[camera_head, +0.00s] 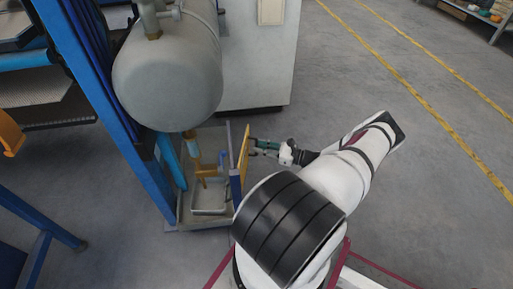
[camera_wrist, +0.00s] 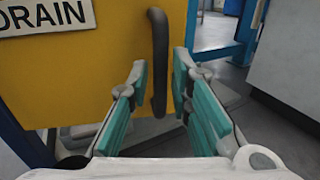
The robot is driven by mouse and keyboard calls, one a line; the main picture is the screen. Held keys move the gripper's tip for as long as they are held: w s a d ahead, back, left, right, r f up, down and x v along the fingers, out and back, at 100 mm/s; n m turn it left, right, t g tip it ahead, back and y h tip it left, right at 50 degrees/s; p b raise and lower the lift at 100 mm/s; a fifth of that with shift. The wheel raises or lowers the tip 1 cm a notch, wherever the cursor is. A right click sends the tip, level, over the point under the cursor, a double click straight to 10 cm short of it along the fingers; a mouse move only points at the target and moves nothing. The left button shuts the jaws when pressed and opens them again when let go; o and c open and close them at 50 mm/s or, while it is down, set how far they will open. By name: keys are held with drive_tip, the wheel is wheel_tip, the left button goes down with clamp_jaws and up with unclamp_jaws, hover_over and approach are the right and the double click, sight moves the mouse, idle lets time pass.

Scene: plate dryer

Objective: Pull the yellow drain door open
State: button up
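The yellow drain door (camera_wrist: 70,75) fills the left of the wrist view, with a white DRAIN sign (camera_wrist: 45,17) at its upper left. A black vertical bar handle (camera_wrist: 158,22) stands near the door's right edge. My gripper (camera_wrist: 161,66) is open, with one green-padded finger on each side of the handle's lower part. Gaps show between the pads and the handle in the picture; whether the handle is deep between them is hard to tell. In the head view the door (camera_head: 243,150) shows nearly edge-on, with my gripper (camera_head: 256,147) on its right side.
A grey tank (camera_head: 168,75) hangs above a shallow tray with yellow pipework (camera_head: 205,172) behind the door. A blue frame post (camera_head: 95,110) stands to the left. A pale cabinet (camera_head: 258,60) stands behind.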

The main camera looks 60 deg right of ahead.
drive_tip(key=shift+x, duration=0.95)
clamp_jaws()
